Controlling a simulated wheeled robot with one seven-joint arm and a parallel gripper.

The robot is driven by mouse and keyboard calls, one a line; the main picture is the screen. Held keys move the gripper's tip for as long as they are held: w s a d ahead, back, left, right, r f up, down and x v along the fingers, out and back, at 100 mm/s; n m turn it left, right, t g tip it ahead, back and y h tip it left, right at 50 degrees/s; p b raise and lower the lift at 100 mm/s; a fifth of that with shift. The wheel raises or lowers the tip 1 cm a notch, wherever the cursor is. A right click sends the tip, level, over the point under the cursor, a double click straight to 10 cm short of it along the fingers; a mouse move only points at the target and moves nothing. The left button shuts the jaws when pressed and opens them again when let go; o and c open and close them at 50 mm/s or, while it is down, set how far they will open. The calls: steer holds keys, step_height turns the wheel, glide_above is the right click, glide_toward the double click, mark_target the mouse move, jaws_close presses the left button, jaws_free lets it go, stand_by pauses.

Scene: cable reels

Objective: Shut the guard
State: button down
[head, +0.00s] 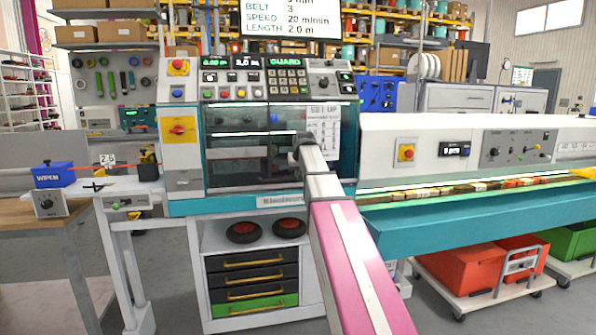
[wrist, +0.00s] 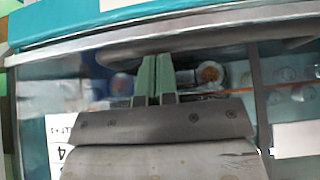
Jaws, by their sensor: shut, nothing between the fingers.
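The guard (head: 235,170) is a tinted see-through panel across the front of the teal and white machine in the head view. Rollers and belts show dimly behind it. I cannot tell from these frames whether it is fully closed. My arm reaches up to its right half and hides part of it. In the wrist view, my gripper (wrist: 158,60) has its two green fingers together, with nothing between them. The fingertips are close to a grey curved bar (wrist: 110,52) along the top of the glazed panel; I cannot tell if they touch it.
A control panel (head: 285,80) above the guard shows green text reading GUARD. A paper sheet (head: 324,125) is on the guard's right side. A long conveyor trough (head: 470,225) extends right. Drawers (head: 250,280) stand below, and a blue box (head: 54,174) sits on the left bench.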

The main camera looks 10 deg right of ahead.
steer(key=shift+s+f, duration=0.1)
steer(key=shift+f, duration=1.45)
